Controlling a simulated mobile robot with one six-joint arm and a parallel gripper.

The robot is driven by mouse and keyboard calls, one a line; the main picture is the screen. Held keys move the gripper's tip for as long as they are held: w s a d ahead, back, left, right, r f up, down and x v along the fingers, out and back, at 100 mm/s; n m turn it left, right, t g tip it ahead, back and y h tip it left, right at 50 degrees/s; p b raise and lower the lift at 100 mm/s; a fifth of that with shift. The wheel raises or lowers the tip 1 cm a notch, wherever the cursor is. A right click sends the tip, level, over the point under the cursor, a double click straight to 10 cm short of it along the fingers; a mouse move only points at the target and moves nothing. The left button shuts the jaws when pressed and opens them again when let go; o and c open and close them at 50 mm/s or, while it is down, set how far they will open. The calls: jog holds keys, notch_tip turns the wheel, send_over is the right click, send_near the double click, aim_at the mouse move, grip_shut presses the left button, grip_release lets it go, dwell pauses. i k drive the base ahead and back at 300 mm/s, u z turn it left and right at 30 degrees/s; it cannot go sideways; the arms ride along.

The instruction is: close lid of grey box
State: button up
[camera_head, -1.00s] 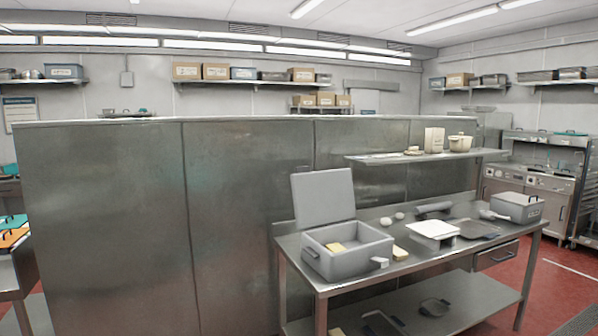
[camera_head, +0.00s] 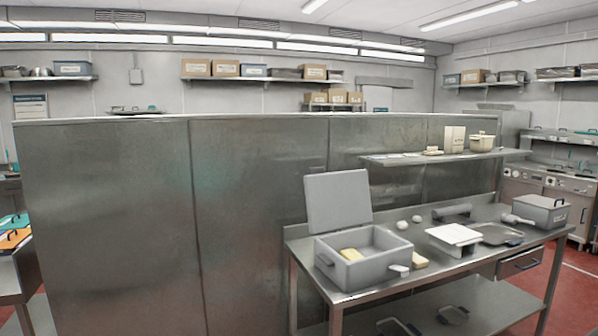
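The grey box (camera_head: 362,273) stands on the left end of the steel table. Its lid (camera_head: 338,201) is raised upright at the back, leaning slightly, so the box is open. A yellow block (camera_head: 351,254) lies inside the box. A second closed grey box (camera_head: 541,209) stands at the right end of the table. My gripper is not in view.
On the steel table (camera_head: 345,299), a pale block (camera_head: 420,261) lies right of the open box. A shelf (camera_head: 440,158) overhangs the back. A steel partition (camera_head: 110,220) fills the left.

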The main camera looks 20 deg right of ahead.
aim_at(335, 201)
jog(key=u, duration=0.2)
jog(key=i, duration=0.75)
jog(key=z, duration=0.7)
jog(key=i, duration=0.7)
jog(key=z, duration=0.45)
